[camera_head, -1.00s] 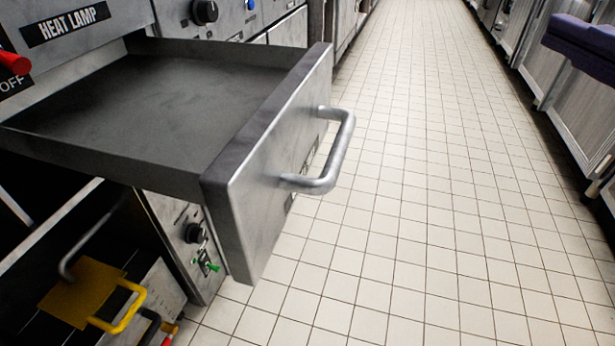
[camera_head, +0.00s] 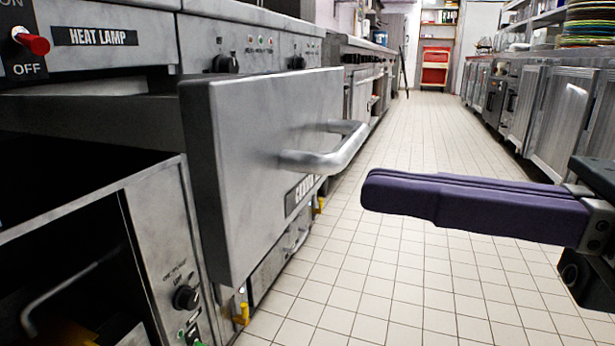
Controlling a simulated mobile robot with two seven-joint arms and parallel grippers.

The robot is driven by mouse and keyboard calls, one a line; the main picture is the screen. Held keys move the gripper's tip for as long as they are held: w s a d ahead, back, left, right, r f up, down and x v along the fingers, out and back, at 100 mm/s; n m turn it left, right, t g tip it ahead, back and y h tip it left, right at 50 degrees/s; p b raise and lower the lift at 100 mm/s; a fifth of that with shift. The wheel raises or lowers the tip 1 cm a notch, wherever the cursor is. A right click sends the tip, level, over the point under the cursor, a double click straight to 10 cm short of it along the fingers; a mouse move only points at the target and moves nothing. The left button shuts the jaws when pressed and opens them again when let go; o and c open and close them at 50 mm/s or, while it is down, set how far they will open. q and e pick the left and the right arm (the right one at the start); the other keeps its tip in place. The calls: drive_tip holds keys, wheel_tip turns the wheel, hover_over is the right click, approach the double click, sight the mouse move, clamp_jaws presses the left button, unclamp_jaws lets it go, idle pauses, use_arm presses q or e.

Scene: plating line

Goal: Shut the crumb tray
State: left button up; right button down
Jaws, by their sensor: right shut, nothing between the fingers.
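The crumb tray (camera_head: 265,150) has a grey metal front with a bar handle (camera_head: 330,160) and a partly seen label low on it. It stands out from the unit below the heat lamp panel, so it is open; its inside is hidden at this angle. My right gripper (camera_head: 378,191) has purple fingers and comes in from the right edge. It is shut and empty, pointing left toward the tray front. In the picture it lies right of the handle and a little lower, with a visible gap. My left gripper is not in view.
The heat lamp panel (camera_head: 100,38) with a red switch (camera_head: 33,44) is above the tray. An open dark compartment and a knob panel (camera_head: 170,255) lie below. The tiled aisle (camera_head: 410,130) is clear; steel cabinets (camera_head: 560,115) line the right side.

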sight(247, 169)
drive_tip(key=x, duration=0.7)
